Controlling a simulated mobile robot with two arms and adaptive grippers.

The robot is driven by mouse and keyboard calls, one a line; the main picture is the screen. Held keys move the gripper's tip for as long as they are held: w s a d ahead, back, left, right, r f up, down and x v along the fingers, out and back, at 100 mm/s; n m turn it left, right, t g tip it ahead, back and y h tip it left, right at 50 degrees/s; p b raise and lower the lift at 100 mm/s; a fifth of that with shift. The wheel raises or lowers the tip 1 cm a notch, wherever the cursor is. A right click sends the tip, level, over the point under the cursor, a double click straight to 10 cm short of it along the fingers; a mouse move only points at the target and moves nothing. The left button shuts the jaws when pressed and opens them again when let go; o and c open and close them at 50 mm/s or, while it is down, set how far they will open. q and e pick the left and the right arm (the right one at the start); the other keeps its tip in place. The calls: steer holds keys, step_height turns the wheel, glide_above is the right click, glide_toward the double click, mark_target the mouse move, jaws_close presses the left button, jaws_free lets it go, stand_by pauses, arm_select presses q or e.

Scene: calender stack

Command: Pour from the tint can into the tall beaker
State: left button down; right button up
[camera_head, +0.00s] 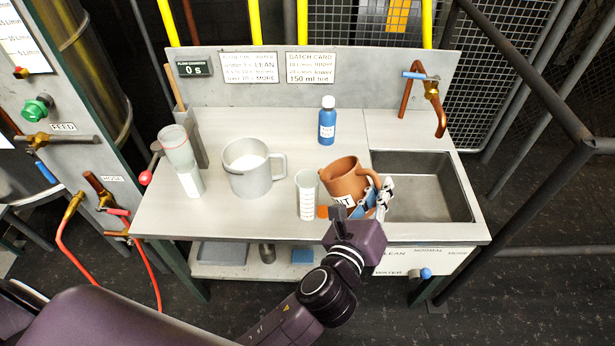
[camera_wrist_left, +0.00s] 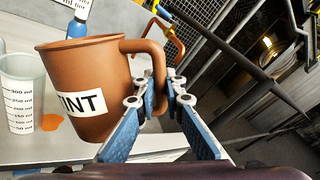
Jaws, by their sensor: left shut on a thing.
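The tint can (camera_head: 340,181) is a brown jug with a white label, near the front of the counter, left of the sink. It also shows in the left wrist view (camera_wrist_left: 90,75). My left gripper (camera_head: 372,194) is shut on its handle, with blue fingers on it in the left wrist view (camera_wrist_left: 160,105). In the head view the can leans slightly left; its contents are hidden. My right gripper is not in view.
An orange patch (camera_wrist_left: 51,122) lies on the counter between beaker and can. A large grey mug (camera_head: 250,175) and a clear bottle-like vessel (camera_head: 180,155) stand to the left. A blue bottle (camera_head: 327,122) stands behind. The sink (camera_head: 425,190) is on the right.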

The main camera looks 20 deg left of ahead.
arm_select(q)
steer(key=shift+w+a+r+n+p, duration=0.15)
steer(key=shift+a+r+n+p, duration=0.2)
steer(key=shift+r, duration=0.25)
steer(key=shift+w+a+r+n+p, duration=0.1)
steer(key=shift+a+r+n+p, duration=0.2)
steer(key=shift+r, duration=0.25)
stand_by(1.0)
steer(key=shift+f, duration=0.1)
steer(key=d+f+m+b, duration=0.2)
steer(key=f, duration=0.1)
steer(key=s+d+f+m+b, duration=0.1)
steer(key=f+b, duration=0.1)
steer(key=shift+s+d+t, duration=0.1)
steer(key=shift+d+t, duration=0.1)
steer(key=shift+t, duration=0.1)
steer(key=s+d+f+m+b, duration=0.1)
steer(key=d+f+m+b, duration=0.35)
steer(key=f, duration=0.25)
step_height(320, 180, up, 6)
steer(key=p, duration=0.5)
steer(key=shift+s+a+m+t+p, duration=0.2)
steer(key=shift+a+m+t+p, duration=0.1)
steer(key=shift+t+p, duration=0.1)
